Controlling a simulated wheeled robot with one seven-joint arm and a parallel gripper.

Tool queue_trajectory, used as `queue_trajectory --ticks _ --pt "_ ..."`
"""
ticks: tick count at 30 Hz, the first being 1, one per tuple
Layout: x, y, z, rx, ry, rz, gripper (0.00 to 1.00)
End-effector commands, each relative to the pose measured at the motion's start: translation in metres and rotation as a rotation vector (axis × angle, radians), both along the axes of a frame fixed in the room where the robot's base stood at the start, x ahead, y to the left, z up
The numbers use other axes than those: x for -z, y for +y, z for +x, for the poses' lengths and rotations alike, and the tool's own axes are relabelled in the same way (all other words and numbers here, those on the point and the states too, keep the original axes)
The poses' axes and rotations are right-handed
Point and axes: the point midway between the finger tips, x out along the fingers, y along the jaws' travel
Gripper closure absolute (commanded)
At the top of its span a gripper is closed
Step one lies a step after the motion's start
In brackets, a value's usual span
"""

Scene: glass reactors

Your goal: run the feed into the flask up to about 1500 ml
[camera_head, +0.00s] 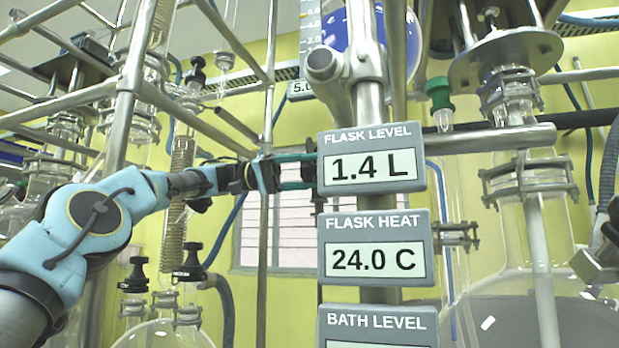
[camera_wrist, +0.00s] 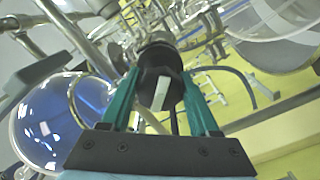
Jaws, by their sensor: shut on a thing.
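The flask level display (camera_head: 370,160) reads 1.4 L. The large glass flask (camera_head: 490,315) stands at the lower right, partly cut off by the frame. The feed vessel (camera_head: 342,22) with blue liquid hangs at the top centre, and a round vessel with blue liquid shows in the wrist view (camera_wrist: 62,122). My gripper (camera_head: 305,170) reaches in from the left, its fingertips partly hidden at the display's edge. In the wrist view its green fingers (camera_wrist: 160,100) are shut on a black valve knob (camera_wrist: 163,80) with a white stripe.
Below the level display, the flask heat display (camera_head: 376,248) reads 24.0 C; the bath level display (camera_head: 377,325) is cut off. A partly hidden display (camera_head: 300,88) shows "5.0". Metal frame bars (camera_head: 205,120), hoses and glassware crowd my arm on several sides.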

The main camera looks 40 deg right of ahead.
Motion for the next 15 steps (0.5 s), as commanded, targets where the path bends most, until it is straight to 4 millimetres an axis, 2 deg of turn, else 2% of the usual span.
queue_trajectory --ticks 15 --pt "0.0033 -0.0014 0.0008 0.002 -0.264 -0.41 0.94"
